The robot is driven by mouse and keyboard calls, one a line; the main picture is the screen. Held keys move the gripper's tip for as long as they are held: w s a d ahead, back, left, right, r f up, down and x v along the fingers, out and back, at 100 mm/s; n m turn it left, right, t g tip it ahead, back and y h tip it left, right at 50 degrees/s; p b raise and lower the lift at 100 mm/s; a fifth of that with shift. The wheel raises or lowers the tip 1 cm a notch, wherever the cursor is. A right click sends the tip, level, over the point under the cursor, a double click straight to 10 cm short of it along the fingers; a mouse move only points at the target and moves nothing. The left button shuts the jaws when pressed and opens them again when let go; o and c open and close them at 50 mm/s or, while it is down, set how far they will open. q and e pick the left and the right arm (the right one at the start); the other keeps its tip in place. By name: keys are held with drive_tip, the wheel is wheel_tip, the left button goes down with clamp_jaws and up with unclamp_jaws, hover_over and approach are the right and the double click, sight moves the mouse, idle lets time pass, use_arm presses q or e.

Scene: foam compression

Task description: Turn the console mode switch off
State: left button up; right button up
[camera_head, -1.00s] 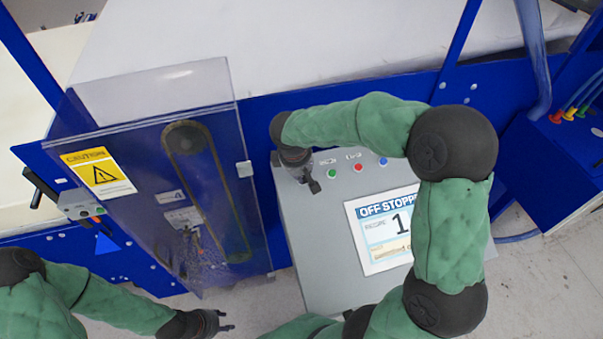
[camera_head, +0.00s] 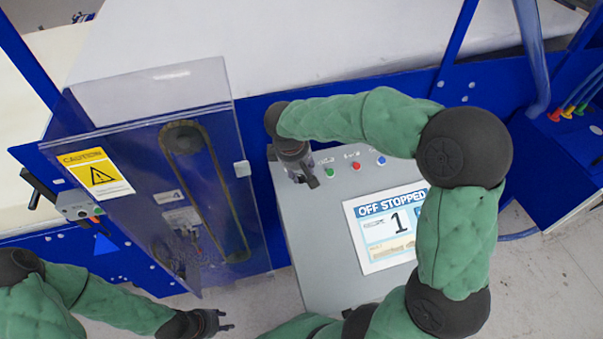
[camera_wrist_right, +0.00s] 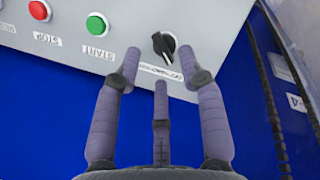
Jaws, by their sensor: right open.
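My right gripper (camera_head: 308,180) is over the upper left corner of the console. In the wrist view the right gripper (camera_wrist_right: 158,70) has its fingers spread, empty, with the switch just beyond the tips. My left gripper (camera_head: 224,322) is low at the bottom, away from the console; its jaw state is unclear.
A green START button (camera_wrist_right: 96,24) and a red STOP button (camera_wrist_right: 39,10) sit beside the switch. A blue button (camera_head: 381,161) is further right on the console. A clear guard with a caution sign (camera_head: 95,175) stands to the left.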

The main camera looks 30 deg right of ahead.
drive_tip(key=v, duration=0.8)
drive_tip(key=shift+a, duration=0.15)
drive_tip(key=shift+s+r, duration=0.1)
